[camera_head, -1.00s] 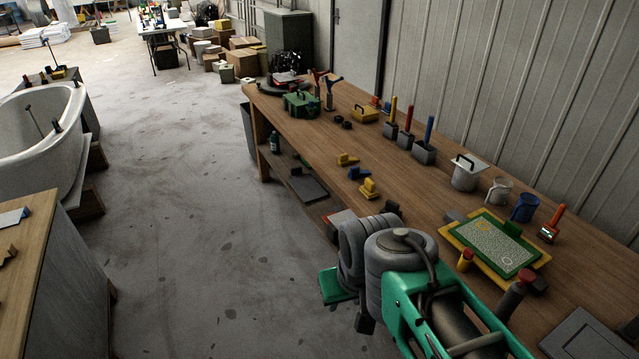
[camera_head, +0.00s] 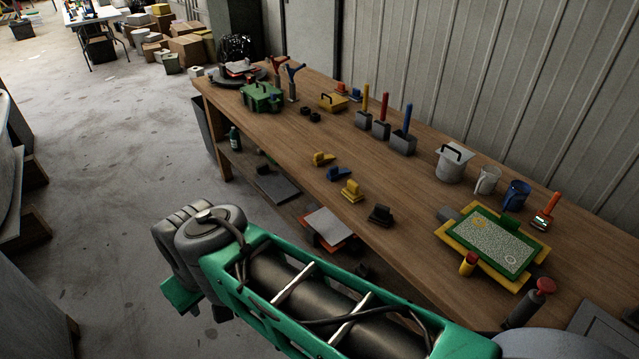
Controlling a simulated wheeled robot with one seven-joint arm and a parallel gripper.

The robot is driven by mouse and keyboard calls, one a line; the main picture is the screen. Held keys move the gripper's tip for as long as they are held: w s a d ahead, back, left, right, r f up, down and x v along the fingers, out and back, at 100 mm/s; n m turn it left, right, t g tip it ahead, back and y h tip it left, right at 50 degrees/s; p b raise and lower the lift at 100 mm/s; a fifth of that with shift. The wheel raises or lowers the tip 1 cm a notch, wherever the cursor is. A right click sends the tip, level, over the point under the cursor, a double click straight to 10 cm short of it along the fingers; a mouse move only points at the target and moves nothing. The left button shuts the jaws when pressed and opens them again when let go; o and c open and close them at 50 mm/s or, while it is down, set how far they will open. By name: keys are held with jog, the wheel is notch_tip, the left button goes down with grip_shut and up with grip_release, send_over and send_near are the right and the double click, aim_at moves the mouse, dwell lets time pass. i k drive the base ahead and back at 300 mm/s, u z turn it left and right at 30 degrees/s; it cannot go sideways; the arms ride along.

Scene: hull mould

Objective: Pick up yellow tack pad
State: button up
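Several yellow things lie on the long wooden bench (camera_head: 290,130), and I cannot tell for sure which is the tack pad. A small yellow block with a raised grip (camera_head: 351,191) sits near the front edge. A similar yellow piece (camera_head: 322,158) lies farther back, beside a blue one (camera_head: 339,174). A flat yellow thing with a dark handle (camera_head: 332,102) lies toward the back. My arm crosses the lower foreground, in front of the bench. My gripper's fingers do not show.
A black block (camera_head: 380,214) sits right of the yellow block. A green board on a yellow tray (camera_head: 460,256), two mugs, a lidded grey pot (camera_head: 453,163) and handled tools in grey holders stand along the bench. The floor at left is mostly clear.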

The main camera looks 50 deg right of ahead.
aim_at(351, 193)
jog(key=z, duration=0.15)
jog(key=i, duration=0.85)
jog(key=z, duration=1.05)
jog(key=i, duration=0.55)
jog(key=z, duration=0.45)
